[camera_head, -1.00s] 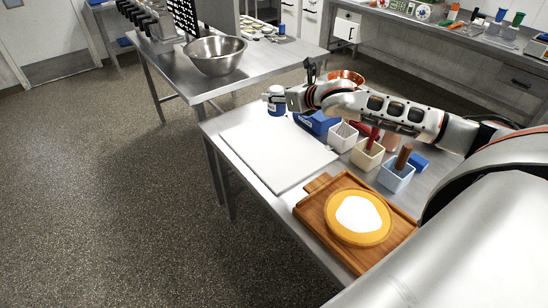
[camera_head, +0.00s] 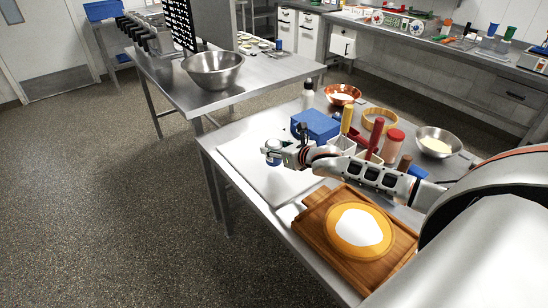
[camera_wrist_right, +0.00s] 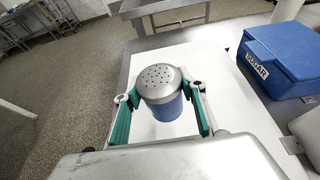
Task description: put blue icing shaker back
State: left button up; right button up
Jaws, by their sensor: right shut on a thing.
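My right gripper (camera_head: 272,152) is shut on the blue icing shaker (camera_wrist_right: 164,92), which has a silver perforated lid and a blue body. The shaker shows upright between the two green-padded fingers in the right wrist view. In the head view the shaker (camera_head: 273,158) is small and partly hidden by the gripper, over the white board (camera_head: 245,150). I cannot tell whether its base touches the board. My left gripper is not in view.
A blue sugar box (camera_head: 316,124) stands beside the board. Yellow (camera_head: 347,120) and red (camera_head: 375,138) bottles, a red-lidded jar (camera_head: 392,143) and bowls stand to the right. A wooden tray (camera_head: 318,222) with an iced round cake (camera_head: 360,230) is in front. The board's left part is clear.

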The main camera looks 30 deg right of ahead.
jog(key=shift+f, duration=1.85)
jog(key=shift+f, duration=0.15)
jog(key=o, duration=1.2)
jog(key=shift+s+f+b, duration=0.15)
jog(key=shift+s+b, duration=0.1)
jog(key=shift+b, duration=0.05)
jog(key=r+v, duration=0.1)
jog(key=v, duration=0.6)
jog(key=shift+d, duration=0.15)
